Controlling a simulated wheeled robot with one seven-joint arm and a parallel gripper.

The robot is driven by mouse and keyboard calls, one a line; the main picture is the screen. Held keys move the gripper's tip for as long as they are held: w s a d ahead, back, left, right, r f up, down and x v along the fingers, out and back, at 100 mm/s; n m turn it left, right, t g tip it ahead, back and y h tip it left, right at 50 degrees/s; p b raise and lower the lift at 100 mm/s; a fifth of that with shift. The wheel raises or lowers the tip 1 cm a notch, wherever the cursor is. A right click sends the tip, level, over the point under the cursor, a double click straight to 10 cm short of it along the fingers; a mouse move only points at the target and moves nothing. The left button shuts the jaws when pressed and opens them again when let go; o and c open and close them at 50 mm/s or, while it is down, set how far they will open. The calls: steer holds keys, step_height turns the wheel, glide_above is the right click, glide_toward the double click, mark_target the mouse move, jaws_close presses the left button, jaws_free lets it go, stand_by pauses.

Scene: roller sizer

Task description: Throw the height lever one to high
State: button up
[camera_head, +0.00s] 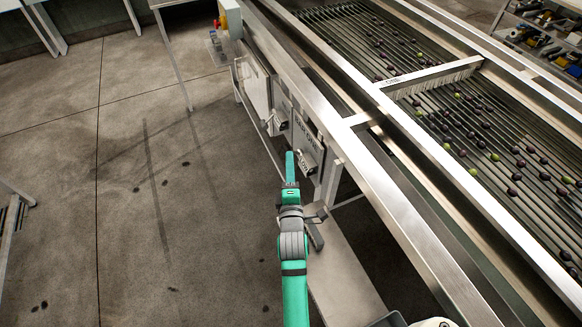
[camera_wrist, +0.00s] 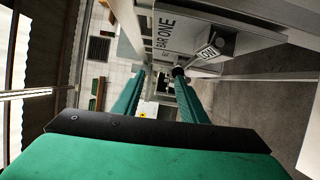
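The height lever one unit is a pale panel lettered "BAR ONE" (camera_wrist: 165,32) with a "LOW" plate (camera_wrist: 208,52) in the wrist view. A dark lever knob (camera_wrist: 178,72) on a thin rod shows beside the tip of the right-hand finger; I cannot tell whether they touch. In the head view the panel (camera_head: 308,140) hangs on the sizer's near side, with its "LOW" plate (camera_head: 304,162) low down. My gripper (camera_wrist: 160,74) has its two green fingers apart with a gap between them, holding nothing I can see. In the head view my gripper (camera_head: 290,165) is just left of the panel.
A second similar lever unit (camera_head: 274,122) sits farther along the frame. The steel frame rail (camera_head: 375,165) and roller bed (camera_head: 440,110) with dark and green fruit lie to the right. A control box with red and yellow parts (camera_head: 222,20) stands beyond. Open floor (camera_head: 150,200) lies left.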

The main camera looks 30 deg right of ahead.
steer(key=shift+s+a+r, duration=0.1)
steer(key=shift+s, duration=0.2)
stand_by(0.4)
steer(key=s+a+f+m+y, duration=0.3)
steer(key=s+a+m, duration=0.1)
steer(key=s+a, duration=0.8)
steer(key=s+a+f+m+y, duration=0.3)
steer(key=s+a+f+m, duration=0.1)
steer(key=s+a, duration=0.8)
steer(key=shift+a+y, duration=0.4)
steer(key=shift+a, duration=0.3)
steer(key=s+a+r+m+y, duration=0.1)
steer(key=s, duration=0.2)
steer(key=s+a+r+m, duration=0.1)
steer(key=s+a+r, duration=0.1)
steer(key=s, duration=0.2)
steer(key=s+a+r+m+y, duration=0.1)
steer(key=s+m, duration=0.1)
steer(key=s, duration=0.1)
steer(key=shift+s+a+r+y, duration=0.15)
steer(key=shift+y, duration=0.15)
steer(key=shift+c, duration=0.4)
steer(key=shift+s+r, duration=0.15)
jaws_close()
